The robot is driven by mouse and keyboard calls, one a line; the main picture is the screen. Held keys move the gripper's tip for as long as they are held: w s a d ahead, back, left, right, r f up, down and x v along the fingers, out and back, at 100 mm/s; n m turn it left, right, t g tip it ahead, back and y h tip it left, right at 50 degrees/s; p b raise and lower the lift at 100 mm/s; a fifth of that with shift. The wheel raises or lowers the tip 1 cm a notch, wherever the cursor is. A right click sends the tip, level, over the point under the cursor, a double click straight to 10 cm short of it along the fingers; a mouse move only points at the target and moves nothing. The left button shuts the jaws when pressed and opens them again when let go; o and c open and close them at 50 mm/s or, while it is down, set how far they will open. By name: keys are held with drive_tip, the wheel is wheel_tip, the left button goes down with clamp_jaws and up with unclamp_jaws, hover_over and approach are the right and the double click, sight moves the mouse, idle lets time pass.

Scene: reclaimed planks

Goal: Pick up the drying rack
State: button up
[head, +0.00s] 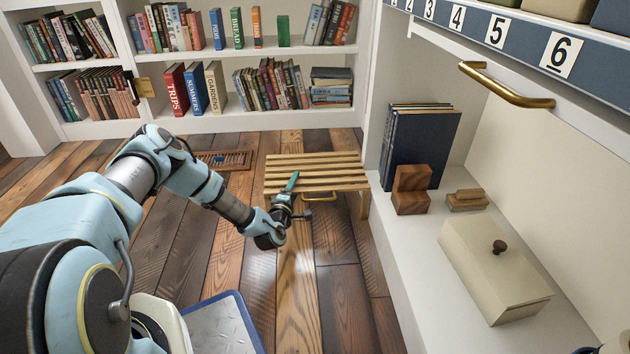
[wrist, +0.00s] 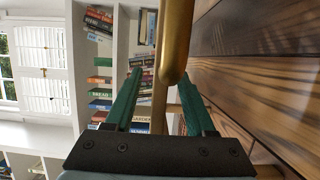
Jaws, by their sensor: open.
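The drying rack appears to be the low slatted wooden piece (head: 335,172) standing on the floor in the head view, beside the white cabinet. A curved brass handle (head: 322,197) shows at its near edge. My gripper (head: 291,184) is at the rack's near left side, overlapping its slats in the picture. In the wrist view my gripper (wrist: 160,78) has its two green fingers apart. A brass bar (wrist: 177,40), apparently that handle, runs between and above the fingers. I cannot tell whether the fingers touch it. The rack's slats are mostly out of the wrist view.
A white bookcase (head: 210,118) stands behind the rack. The white cabinet at right has a low shelf (head: 405,275) with a cream lidded box (head: 495,270), wooden blocks (head: 411,190) and dark books. A floor vent (head: 225,160) lies left of the rack.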

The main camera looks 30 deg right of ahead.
drive_tip(key=shift+w+d, duration=0.5)
drive_tip(key=shift+d, duration=0.05)
drive_tip(key=shift+c, duration=0.2)
clamp_jaws()
drive_tip(key=shift+r, duration=0.15)
idle(0.7)
